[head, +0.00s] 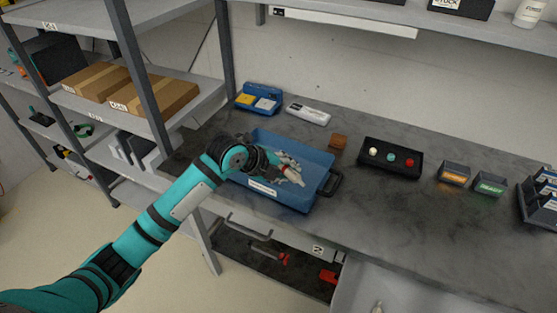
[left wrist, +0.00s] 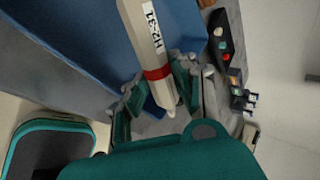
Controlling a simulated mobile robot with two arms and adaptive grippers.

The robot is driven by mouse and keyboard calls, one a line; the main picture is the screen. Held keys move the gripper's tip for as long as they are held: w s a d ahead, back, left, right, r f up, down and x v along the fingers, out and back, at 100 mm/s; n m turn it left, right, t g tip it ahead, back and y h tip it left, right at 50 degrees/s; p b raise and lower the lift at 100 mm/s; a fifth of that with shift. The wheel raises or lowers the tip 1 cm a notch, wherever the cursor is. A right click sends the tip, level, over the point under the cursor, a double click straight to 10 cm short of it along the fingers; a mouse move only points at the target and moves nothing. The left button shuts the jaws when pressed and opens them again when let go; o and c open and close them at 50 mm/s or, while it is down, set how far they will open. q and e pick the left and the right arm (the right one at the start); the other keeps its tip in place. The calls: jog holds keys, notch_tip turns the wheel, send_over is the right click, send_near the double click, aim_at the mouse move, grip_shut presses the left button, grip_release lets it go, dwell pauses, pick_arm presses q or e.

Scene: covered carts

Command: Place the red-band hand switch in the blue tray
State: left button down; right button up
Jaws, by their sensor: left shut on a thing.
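The red-band hand switch is a pale, slim piece with a red band and a label reading H2-31; it shows in the left wrist view (left wrist: 145,38). My left gripper (head: 285,167) is shut on it, with the fingers around it near the red band in the left wrist view (left wrist: 158,85). In the head view the pale switch (head: 293,175) is small and partly covered by the fingers. The blue tray (head: 316,158) lies beneath the gripper on the grey bench. I cannot tell whether the switch touches the tray floor. My right gripper is not in view.
A black box with white, teal and red buttons (head: 391,158) stands right of the tray, with a small brown block (head: 338,142) between. A blue holder (head: 258,99) and a white device (head: 308,113) are behind. Shelving (head: 140,70) stands left.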

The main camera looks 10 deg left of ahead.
pick_arm(q)
jog(key=w+a, duration=0.2)
jog(key=w, duration=0.1)
jog(key=w+a+p, duration=0.1)
jog(key=w, duration=0.1)
jog(key=shift+w+f, duration=0.15)
jog(key=shift+f, duration=0.1)
jog(key=shift+w+a+f, duration=0.15)
jog(key=shift+w, duration=0.25)
notch_tip(320, 180, down, 3)
jog(key=shift+r+p, duration=0.1)
jog(key=shift+p, duration=0.65)
jog(key=shift+f, duration=0.35)
jog(key=shift+f+b, duration=0.6)
jog(key=shift+b, duration=0.15)
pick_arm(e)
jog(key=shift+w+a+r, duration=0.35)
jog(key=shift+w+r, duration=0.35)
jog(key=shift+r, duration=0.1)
pick_arm(q)
jog(key=c, duration=1.1)
grip_release()
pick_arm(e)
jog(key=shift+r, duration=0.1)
